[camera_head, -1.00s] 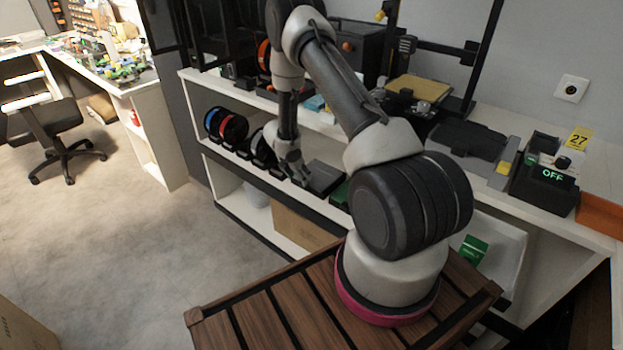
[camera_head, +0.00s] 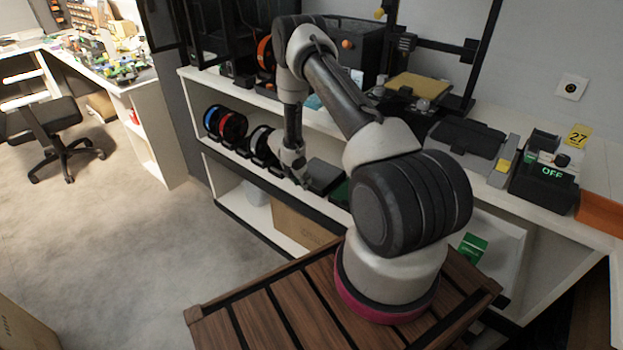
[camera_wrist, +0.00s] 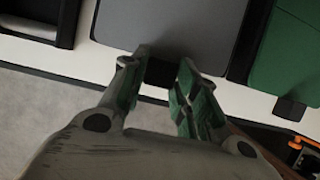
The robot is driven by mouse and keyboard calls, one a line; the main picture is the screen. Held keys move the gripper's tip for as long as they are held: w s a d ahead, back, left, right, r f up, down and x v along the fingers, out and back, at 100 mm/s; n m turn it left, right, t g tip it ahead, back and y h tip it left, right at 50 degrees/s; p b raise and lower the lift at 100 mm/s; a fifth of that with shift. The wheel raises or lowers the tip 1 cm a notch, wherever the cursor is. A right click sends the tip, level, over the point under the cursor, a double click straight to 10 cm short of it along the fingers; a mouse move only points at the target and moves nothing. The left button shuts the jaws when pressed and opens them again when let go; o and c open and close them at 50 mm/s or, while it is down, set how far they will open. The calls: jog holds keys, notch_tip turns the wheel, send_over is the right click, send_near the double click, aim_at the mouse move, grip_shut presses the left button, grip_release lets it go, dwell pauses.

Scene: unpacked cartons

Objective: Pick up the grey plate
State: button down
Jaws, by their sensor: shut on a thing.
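The grey plate (camera_wrist: 180,28) lies at the top middle of the wrist view, flat and dark grey, with a dark tab on its near edge. My gripper (camera_wrist: 164,76) has its green-padded fingers on either side of that tab, closed on it. In the head view the grey plate (camera_head: 322,174) is on the middle shelf level, partly hidden by my arm. My gripper (camera_head: 303,183) is at the plate's left near edge. I cannot tell whether the plate is lifted off the shelf.
A green plate (camera_wrist: 288,50) lies close to the right, with its own dark tab. A black-framed holder (camera_wrist: 40,20) is on the left. Several filament spools (camera_head: 232,128) stand on the same shelf. A cardboard box (camera_head: 300,225) is on the shelf below.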

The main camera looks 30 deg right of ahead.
jog(key=shift+r, duration=0.85)
jog(key=s+a+r, duration=0.1)
jog(key=s+a, duration=0.2)
jog(key=a, duration=0.5)
jog(key=s+a+r, duration=0.1)
jog(key=s+a, duration=0.2)
jog(key=a, duration=0.6)
